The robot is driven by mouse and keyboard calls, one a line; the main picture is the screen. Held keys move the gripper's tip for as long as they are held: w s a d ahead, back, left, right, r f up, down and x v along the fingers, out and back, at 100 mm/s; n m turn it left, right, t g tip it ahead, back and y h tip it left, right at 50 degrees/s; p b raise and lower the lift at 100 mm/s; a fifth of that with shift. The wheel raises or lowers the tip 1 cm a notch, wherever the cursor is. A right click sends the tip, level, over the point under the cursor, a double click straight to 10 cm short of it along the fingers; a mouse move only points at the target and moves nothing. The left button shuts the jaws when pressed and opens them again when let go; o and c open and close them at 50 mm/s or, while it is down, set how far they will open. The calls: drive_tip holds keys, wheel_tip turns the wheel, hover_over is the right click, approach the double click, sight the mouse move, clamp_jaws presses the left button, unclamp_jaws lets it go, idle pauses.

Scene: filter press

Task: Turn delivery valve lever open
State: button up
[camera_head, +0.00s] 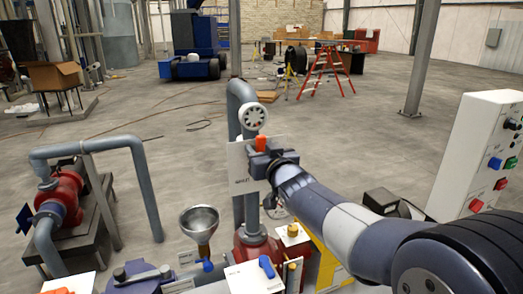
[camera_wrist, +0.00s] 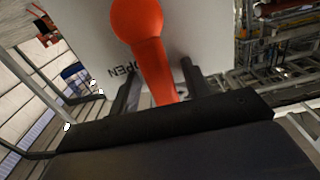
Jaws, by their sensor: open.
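The orange delivery valve lever (camera_head: 261,143) has a rounded end and stands in front of a white plate (camera_head: 238,165) on the grey vertical pipe. In the wrist view the lever (camera_wrist: 140,35) runs between the two fingers, and the plate (camera_wrist: 85,25) behind it reads "OPEN". My gripper (camera_head: 262,156) is at the lever. In the wrist view my gripper (camera_wrist: 161,69) is open, with a visible gap on either side of the lever. The lever's lower end is hidden behind the gripper body. The valve body is mostly hidden by my gripper.
A white gauge (camera_head: 253,117) sits on the pipe (camera_head: 235,95) just above my gripper. A funnel (camera_head: 200,222), a blue-handled valve (camera_head: 267,266) and a red pump (camera_head: 62,195) are lower down. A control box (camera_head: 485,150) with buttons stands at right. Floor behind is largely open.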

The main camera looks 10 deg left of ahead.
drive_tip(key=b+v, duration=0.2)
drive_tip(key=v, duration=0.8)
drive_tip(key=shift+s+d, duration=0.25)
drive_tip(key=shift+s, duration=0.1)
drive_tip(key=shift+p+x, duration=1)
drive_tip(key=shift+x, duration=4.45)
